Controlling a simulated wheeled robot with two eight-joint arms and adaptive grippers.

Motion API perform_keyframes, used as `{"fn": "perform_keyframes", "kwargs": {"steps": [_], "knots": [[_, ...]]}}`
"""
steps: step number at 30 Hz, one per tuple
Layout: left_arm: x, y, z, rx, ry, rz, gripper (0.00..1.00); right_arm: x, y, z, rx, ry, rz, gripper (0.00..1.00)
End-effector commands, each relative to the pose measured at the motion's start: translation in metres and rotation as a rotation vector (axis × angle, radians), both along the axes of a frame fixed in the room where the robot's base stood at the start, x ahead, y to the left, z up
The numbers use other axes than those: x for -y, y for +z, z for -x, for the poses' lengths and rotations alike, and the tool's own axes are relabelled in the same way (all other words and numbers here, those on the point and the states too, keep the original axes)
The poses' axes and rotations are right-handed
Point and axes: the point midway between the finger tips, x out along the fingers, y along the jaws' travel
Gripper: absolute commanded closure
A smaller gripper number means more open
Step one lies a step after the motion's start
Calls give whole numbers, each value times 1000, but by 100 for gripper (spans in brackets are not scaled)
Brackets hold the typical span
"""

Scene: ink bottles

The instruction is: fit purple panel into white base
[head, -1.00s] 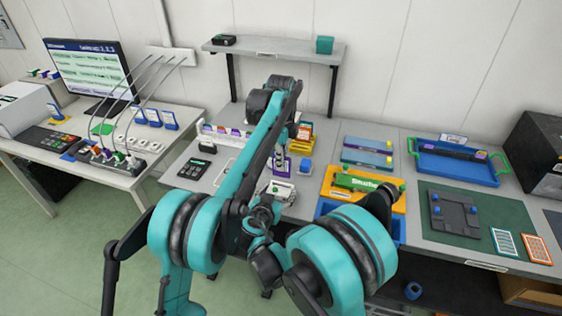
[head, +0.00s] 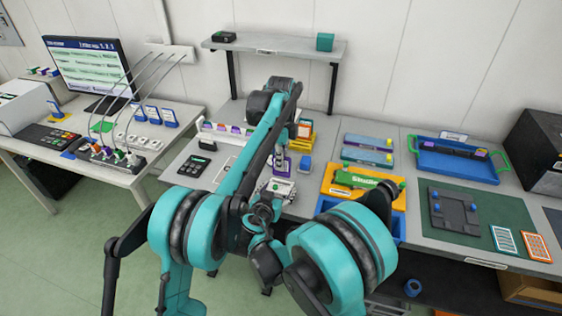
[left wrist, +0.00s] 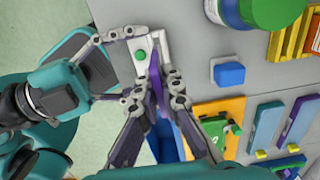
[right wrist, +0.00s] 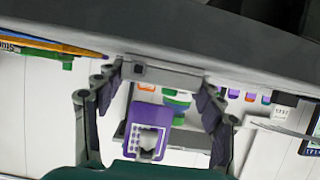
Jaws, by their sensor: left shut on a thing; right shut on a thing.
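The purple panel (head: 281,164) is upright in the head view, held from above by my left gripper (left wrist: 157,94). In the left wrist view the panel (left wrist: 156,92) is a thin purple edge between the fingers. The white base (head: 277,187) is just below it, held by my right gripper (head: 266,196). In the left wrist view the base (left wrist: 146,44) has a green round spot and lies close to the panel. In the right wrist view the base (right wrist: 165,73) spans between the fingers, with the panel (right wrist: 145,113) beyond. I cannot tell whether panel and base touch.
A blue block on a grey pad (head: 305,163) stands right of the grippers. An orange tray (head: 340,192) with a green piece (head: 353,179) is further right. A blue tray (head: 452,166) and dark fixture (head: 453,215) lie beyond. A keypad (head: 196,166) is at left.

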Motion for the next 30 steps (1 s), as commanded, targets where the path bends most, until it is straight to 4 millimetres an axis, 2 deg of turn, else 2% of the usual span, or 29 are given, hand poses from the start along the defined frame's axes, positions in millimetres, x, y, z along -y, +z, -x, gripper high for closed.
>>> {"fn": "perform_keyframes", "kwargs": {"steps": [19, 30], "knots": [[0, -17, 0, 0, 0, 0, 100, 0, 0, 0, -1, 0, -1, 63], [0, -18, 0, 0, 0, 0, 100, 0, 0, 0, -1, 0, -1, 63]]}}
